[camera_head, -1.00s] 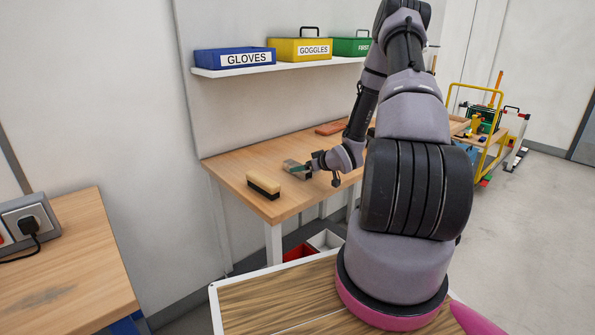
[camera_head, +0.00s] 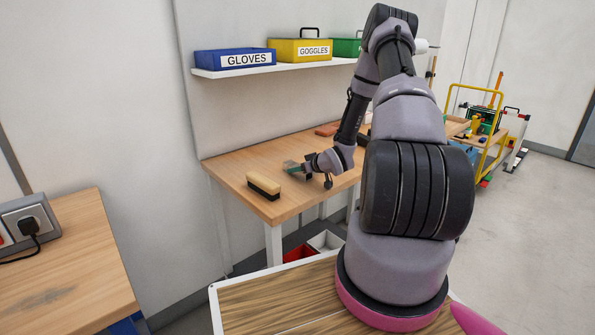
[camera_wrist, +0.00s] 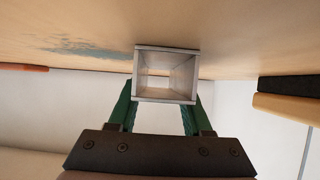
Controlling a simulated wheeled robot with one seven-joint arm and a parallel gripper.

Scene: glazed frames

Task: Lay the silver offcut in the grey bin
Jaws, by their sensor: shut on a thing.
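The silver offcut (camera_wrist: 167,74), a short square hollow tube, sits between the green fingers of my gripper (camera_wrist: 160,110) in the wrist view, its open end facing the camera. My gripper is shut on it. In the head view my gripper (camera_head: 301,169) holds the offcut (camera_head: 290,166) low over the wooden workbench (camera_head: 235,165); I cannot tell whether it touches the top. The grey bin (camera_head: 326,240) is low down beyond my deck, below the bench's front edge, and partly hidden.
A brush (camera_head: 263,185) lies near the bench's front left and also shows in the wrist view (camera_wrist: 290,105). A red bin (camera_head: 299,253) stands beside the grey bin. A reddish block (camera_head: 326,130) lies farther back. Labelled boxes stand on the shelf (camera_head: 235,70) above.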

